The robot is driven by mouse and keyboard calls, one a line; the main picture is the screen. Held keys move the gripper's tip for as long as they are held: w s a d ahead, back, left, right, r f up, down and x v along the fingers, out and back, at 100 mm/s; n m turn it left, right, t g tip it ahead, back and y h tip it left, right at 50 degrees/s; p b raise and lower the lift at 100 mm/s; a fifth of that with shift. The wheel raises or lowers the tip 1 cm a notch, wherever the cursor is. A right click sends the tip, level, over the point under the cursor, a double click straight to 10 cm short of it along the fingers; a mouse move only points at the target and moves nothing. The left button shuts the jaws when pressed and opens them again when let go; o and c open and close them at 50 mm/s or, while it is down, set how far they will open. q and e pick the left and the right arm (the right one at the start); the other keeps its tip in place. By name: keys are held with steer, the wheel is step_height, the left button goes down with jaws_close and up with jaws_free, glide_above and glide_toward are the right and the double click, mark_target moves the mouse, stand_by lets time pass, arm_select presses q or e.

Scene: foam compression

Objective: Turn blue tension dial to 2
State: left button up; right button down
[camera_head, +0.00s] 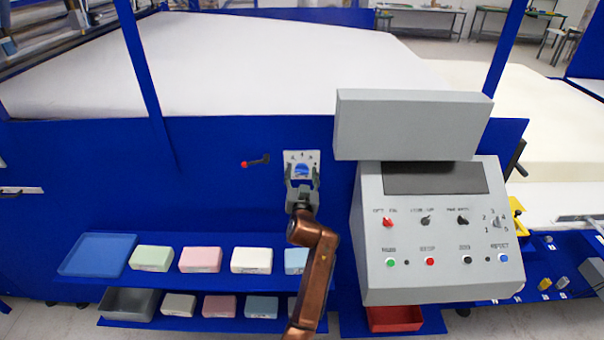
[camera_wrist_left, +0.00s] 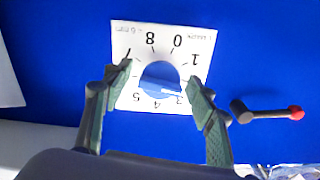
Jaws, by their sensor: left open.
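The blue tension dial (camera_head: 302,169) sits on a white numbered plate (camera_head: 313,157) on the machine's blue front panel. In the left wrist view the dial (camera_wrist_left: 160,77) and its plate (camera_wrist_left: 134,36) appear upside down, with a light line on the dial running toward the side near the 3; its exact setting is hard to read. My left gripper (camera_head: 302,174) is open in front of the plate. In the wrist view its fingers (camera_wrist_left: 160,88) stand on either side of the dial, with gaps visible between them and it. My right gripper is not in view.
A small crank with a red knob (camera_head: 245,164) projects from the panel just left of the dial. A grey control console (camera_head: 400,285) stands to the right. Shelves below hold foam blocks (camera_head: 200,259) and a blue tray (camera_head: 97,255).

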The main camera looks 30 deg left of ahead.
arm_select(q)
steer(key=shift+r, duration=0.55)
step_height(320, 180, up, 9)
steer(key=shift+f, duration=0.1)
stand_by(0.4)
